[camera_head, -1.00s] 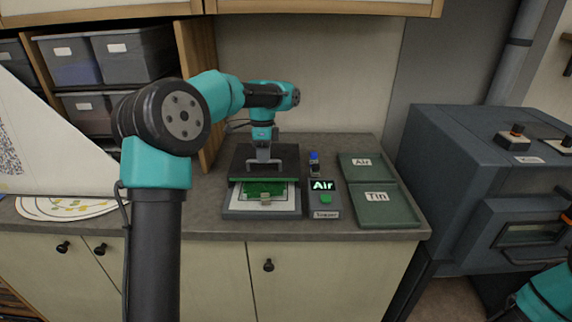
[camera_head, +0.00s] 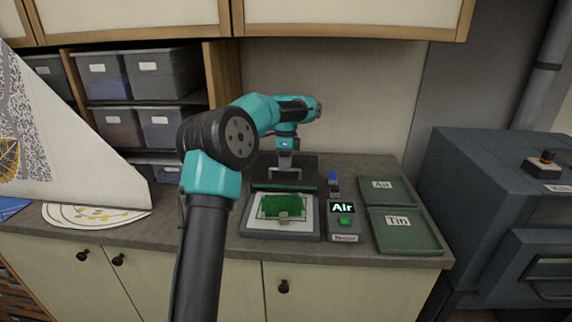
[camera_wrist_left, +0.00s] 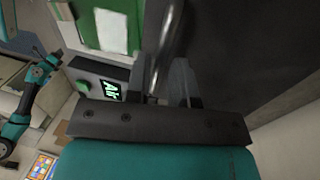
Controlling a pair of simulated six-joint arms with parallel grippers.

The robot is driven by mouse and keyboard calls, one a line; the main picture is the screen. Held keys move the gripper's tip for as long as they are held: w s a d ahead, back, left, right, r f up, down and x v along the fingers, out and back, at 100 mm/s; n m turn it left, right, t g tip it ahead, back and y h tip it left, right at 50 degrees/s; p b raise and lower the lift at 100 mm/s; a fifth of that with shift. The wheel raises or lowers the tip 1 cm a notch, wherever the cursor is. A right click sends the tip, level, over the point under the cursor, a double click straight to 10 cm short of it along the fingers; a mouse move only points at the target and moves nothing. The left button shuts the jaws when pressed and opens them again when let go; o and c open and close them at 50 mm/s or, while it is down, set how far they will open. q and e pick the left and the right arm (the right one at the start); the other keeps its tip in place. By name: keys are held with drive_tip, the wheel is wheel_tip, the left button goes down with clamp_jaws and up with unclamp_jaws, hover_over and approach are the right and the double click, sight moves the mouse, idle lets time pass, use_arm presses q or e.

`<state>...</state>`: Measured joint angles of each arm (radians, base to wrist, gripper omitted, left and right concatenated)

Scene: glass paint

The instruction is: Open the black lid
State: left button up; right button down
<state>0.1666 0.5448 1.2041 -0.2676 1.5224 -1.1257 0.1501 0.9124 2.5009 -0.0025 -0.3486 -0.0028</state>
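The black lid (camera_head: 300,167) stands raised at the back of the tester, tilted up behind its base (camera_head: 250,228). A green sheet (camera_head: 272,206) lies on the white bed below, and a small pale block (camera_head: 284,216) shows at its front edge. My left gripper (camera_head: 284,171) is at the lid's front side. In the left wrist view its fingers (camera_wrist_left: 168,84) are around a thin metal handle (camera_wrist_left: 166,42) beside the dark lid (camera_wrist_left: 235,45). The exact contact is partly hidden. My right gripper is not visible; part of my right arm shows in the left wrist view.
Right of the base is the tester panel (camera_head: 343,227) with a lit "Air" display and green button. Green trays labelled Air (camera_head: 372,198) and Tin (camera_head: 380,233) lie farther right. A dark machine (camera_head: 480,200) stands at the right. Grey bins (camera_head: 165,75) fill the left shelf.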

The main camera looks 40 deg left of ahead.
use_arm(q)
drive_tip(key=shift+o, duration=1.3)
wheel_tip(320, 180, up, 12)
drive_tip(key=w+a, duration=0.1)
drive_tip(key=w, duration=0.1)
drive_tip(key=shift+f, duration=0.15)
